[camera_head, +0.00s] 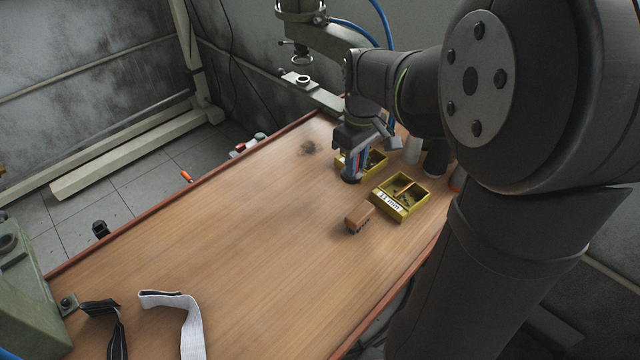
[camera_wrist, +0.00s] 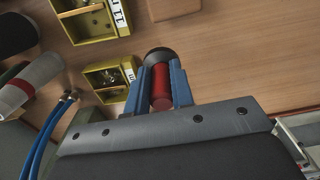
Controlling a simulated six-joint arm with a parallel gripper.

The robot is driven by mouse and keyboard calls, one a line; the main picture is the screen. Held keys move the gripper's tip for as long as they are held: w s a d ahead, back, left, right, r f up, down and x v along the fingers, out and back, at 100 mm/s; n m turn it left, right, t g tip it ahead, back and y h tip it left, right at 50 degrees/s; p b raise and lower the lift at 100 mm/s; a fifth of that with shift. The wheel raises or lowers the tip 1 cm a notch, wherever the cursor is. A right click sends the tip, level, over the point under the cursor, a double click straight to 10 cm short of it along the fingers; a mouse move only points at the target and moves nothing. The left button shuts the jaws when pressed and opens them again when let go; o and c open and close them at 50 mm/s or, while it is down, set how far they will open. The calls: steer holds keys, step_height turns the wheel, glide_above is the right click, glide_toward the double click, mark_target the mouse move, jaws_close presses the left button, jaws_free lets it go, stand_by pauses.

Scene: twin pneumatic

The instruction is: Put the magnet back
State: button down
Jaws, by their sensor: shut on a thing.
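The magnet appears to be the red cylinder with a wide black end (camera_wrist: 160,88) between my blue fingers in the wrist view. My gripper (camera_wrist: 160,80) is shut on it. In the head view my gripper (camera_head: 352,172) points down over the wooden table, just at the left front of a small yellow bin (camera_head: 377,168). The magnet's dark end is low there, close to the table; I cannot tell whether it touches. My fingers hide part of the magnet and of the bin, which also shows in the wrist view (camera_wrist: 130,84).
A labelled yellow bin (camera_head: 408,212) with small parts stands to the right, with a brown block (camera_head: 359,217) beside it. A pale cone-shaped object (camera_head: 413,150) stands behind. Straps (camera_head: 185,320) lie at the front left. The middle of the table is clear.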

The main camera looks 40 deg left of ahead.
steer(key=s+a+f, duration=0.1)
steer(key=a, duration=0.1)
steer(key=s+a+f, duration=0.1)
steer(key=a+f, duration=0.1)
steer(key=s+a+f, duration=0.1)
steer(key=a, duration=0.2)
steer(key=shift+s+a+f, duration=0.1)
steer(key=shift+s+f, duration=0.1)
steer(key=shift+f, duration=2.15)
steer(key=shift+f, duration=0.1)
steer(key=c, duration=1.3)
jaws_free()
steer(key=shift+o, duration=0.2)
step_height(320, 180, up, 12)
